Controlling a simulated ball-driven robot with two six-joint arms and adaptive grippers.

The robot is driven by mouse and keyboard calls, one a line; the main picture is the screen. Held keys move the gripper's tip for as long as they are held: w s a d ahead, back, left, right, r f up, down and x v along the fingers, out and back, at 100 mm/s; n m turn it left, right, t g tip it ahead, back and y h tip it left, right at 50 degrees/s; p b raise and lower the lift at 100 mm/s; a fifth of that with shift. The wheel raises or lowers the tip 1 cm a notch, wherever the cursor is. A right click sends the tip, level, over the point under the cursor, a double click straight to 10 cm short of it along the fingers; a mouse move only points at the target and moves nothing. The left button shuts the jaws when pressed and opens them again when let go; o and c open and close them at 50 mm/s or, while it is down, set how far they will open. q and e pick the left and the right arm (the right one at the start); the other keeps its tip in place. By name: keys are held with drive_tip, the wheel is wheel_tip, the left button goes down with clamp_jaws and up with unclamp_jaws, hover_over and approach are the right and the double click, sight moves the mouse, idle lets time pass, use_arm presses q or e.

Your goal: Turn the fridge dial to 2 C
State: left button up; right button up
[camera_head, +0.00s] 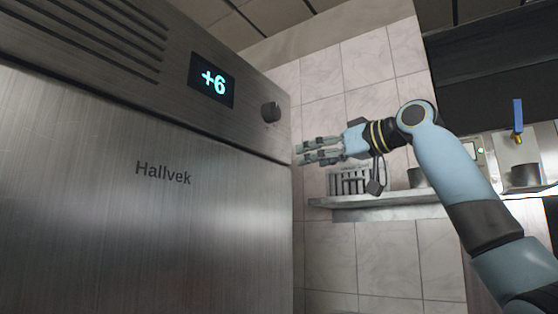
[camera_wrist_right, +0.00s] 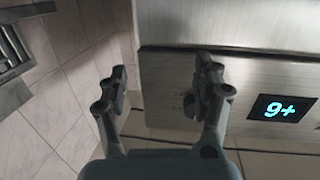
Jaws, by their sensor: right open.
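The steel fridge (camera_head: 110,230) fills the left of the head view, with a display (camera_head: 212,82) reading +6. A small dark round dial (camera_head: 271,112) sits right of the display. My right gripper (camera_head: 301,153) is open and empty, below and right of the dial, its fingers pointing left. In the right wrist view the scene is upside down. There the open fingers (camera_wrist_right: 163,68) reach toward the fridge panel, and the dial (camera_wrist_right: 189,105) shows partly hidden beside one finger. The display (camera_wrist_right: 283,108) is at the right. My left gripper is not in view.
A wall shelf (camera_head: 380,200) with a slotted rack (camera_head: 350,181) and a dark pot (camera_head: 417,177) is behind my right arm. Pale tiled wall (camera_head: 380,255) lies beyond the fridge's right edge. A blue-handled tap (camera_head: 518,115) is at the far right.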

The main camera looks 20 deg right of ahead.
sight(276, 111)
drive_tip(key=s+a+r+n+y+p, duration=0.1)
drive_tip(key=s+a+r+n+y, duration=0.15)
drive_tip(key=s+r, duration=0.65)
drive_tip(key=shift+n+h, duration=0.25)
drive_tip(key=shift+h, duration=0.2)
drive_tip(key=p+x, duration=0.1)
drive_tip(key=x, duration=0.2)
drive_tip(key=r+p+x, duration=0.1)
drive_tip(key=p+x, duration=0.1)
drive_tip(key=x, duration=0.2)
drive_tip(key=d+r+p+x, duration=0.1)
drive_tip(key=p+x, duration=0.1)
drive_tip(key=x, duration=0.2)
drive_tip(key=shift+w, duration=0.25)
drive_tip(key=shift+w+a+f, duration=0.25)
drive_tip(key=shift+w, duration=0.25)
drive_tip(key=c, duration=1.2)
